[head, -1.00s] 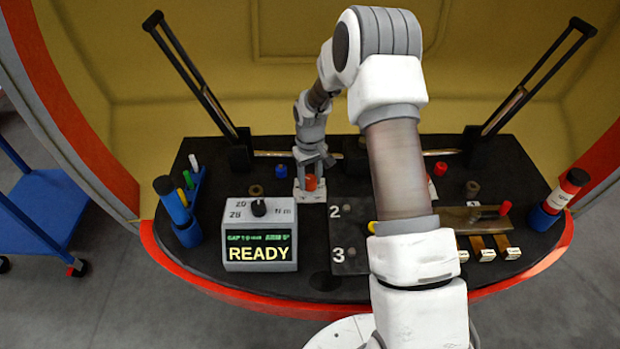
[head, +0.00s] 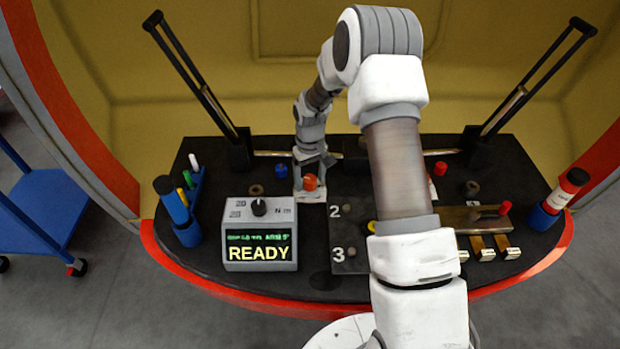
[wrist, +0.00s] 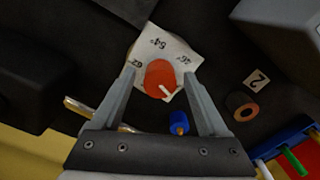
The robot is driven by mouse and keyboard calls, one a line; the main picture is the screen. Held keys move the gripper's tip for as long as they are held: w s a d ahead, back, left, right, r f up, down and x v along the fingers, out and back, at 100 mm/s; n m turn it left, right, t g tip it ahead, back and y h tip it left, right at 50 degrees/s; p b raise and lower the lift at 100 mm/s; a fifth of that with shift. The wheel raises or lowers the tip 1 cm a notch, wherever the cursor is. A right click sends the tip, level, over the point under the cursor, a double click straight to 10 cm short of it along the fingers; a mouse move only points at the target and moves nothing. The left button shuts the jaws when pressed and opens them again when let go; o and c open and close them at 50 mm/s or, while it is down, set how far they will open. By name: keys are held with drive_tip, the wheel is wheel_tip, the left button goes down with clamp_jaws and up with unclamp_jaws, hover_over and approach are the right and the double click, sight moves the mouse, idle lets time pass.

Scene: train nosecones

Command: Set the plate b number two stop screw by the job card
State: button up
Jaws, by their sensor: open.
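My gripper (head: 312,176) is open over an orange-red knob (head: 310,183) near the back left of the dark table. In the wrist view, my gripper (wrist: 163,82) has one finger on each side of the knob (wrist: 158,74), with a gap on both sides. The knob has a white pointer and stands on a white plate (wrist: 182,50) printed with angle numbers, among them 54° and 46°. A dark plate (head: 337,229) marked 2 and 3 carries small grey screw heads (head: 346,208); my arm hides its right part. I cannot make out a readable job card.
A blue cap (head: 281,171) and a ring (head: 256,190) lie left of my gripper. Blue holders stand at both sides. A brass bar (head: 472,213) lies at right. Black posts rise behind.

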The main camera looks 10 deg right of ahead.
wheel_tip(320, 180, up, 17)
drive_tip(key=p, duration=0.3)
drive_tip(key=shift+r, duration=0.2)
wheel_tip(320, 180, up, 9)
drive_tip(key=t+p, duration=0.1)
drive_tip(key=p, duration=0.1)
hover_over(310, 178)
drive_tip(key=s, duration=0.4)
drive_tip(key=s+r+m+t+p, duration=0.1)
drive_tip(key=s+r+p, duration=0.1)
drive_tip(key=s+r, duration=0.7)
drive_tip(key=s+r+m+t+p, duration=0.1)
drive_tip(key=s+r, duration=0.3)
drive_tip(key=s, duration=0.4)
drive_tip(key=s+r+m+t+p, duration=0.1)
drive_tip(key=s+r+p, duration=0.3)
drive_tip(key=s, duration=0.5)
drive_tip(key=shift+s+r+t, duration=0.25)
drive_tip(key=shift+r+t, duration=0.55)
